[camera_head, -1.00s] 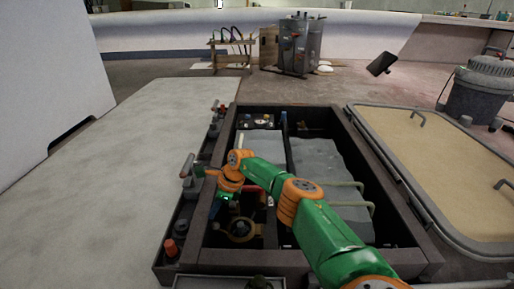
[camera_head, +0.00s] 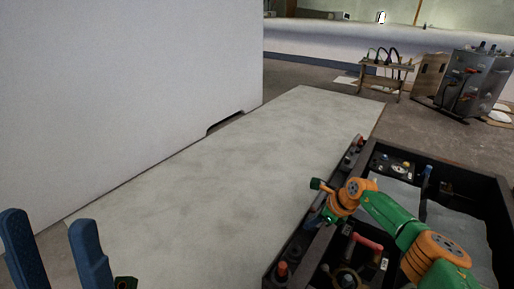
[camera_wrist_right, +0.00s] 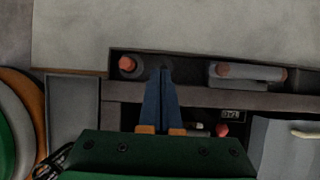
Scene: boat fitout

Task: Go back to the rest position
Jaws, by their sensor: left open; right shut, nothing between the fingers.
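My left gripper (camera_head: 47,222) is in the lower left corner of the head view. Its two blue fingers stand upright and well apart, with nothing between them. My right arm (camera_head: 397,222), green and orange, reaches in from the lower right over the left side of a dark open compartment box (camera_head: 456,175). In the right wrist view my right gripper (camera_wrist_right: 164,70) has its blue fingers together at the tips, with nothing held. They lie across the box's edge strip, right of a red-capped fitting (camera_wrist_right: 127,65). In the head view its fingertips are hard to make out.
A pale flat panel (camera_head: 225,175) left of the box is clear. A large white wall block (camera_head: 120,90) stands behind it. A small rack with cables (camera_head: 385,68) and a grey metal tank (camera_head: 470,85) stand at the back right. A grey-handled fitting (camera_wrist_right: 245,74) lies along the box edge.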

